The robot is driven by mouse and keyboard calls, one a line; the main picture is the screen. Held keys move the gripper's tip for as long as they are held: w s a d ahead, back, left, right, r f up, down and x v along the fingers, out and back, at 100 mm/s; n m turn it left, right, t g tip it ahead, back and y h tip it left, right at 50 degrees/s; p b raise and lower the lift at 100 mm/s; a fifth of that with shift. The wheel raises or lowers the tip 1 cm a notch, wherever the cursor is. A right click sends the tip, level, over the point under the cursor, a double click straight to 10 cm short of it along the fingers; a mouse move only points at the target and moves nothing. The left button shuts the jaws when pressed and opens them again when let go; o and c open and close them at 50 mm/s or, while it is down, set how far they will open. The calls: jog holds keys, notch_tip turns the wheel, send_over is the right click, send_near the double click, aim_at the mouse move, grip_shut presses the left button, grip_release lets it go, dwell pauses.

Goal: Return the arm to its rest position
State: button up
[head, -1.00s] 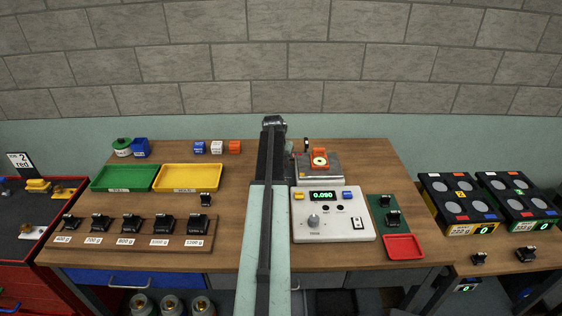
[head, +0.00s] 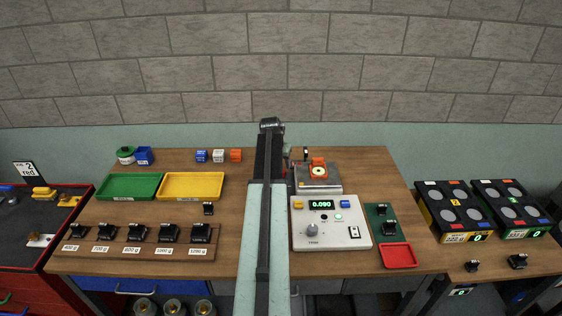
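My arm (head: 266,205) runs up the middle of the head view, over the table. Its dark far end (head: 270,125) is near the table's back edge. My gripper is not visible; the arm may hide it. The small scale (head: 318,187) just right of the arm carries an orange piece with a pale disc (head: 319,174). The white control box (head: 330,235) in front of it reads 0.090, and one of its small round buttons looks lit green.
Green (head: 130,186) and yellow (head: 191,186) trays, and a row of black weights (head: 137,233), lie left of the arm. A red tray (head: 398,256) lies at right. Dark multi-pan scales (head: 452,210) stand on a side table. A red-edged cart (head: 45,258) is at far left.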

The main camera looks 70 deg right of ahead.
jog(key=shift+v, duration=0.85)
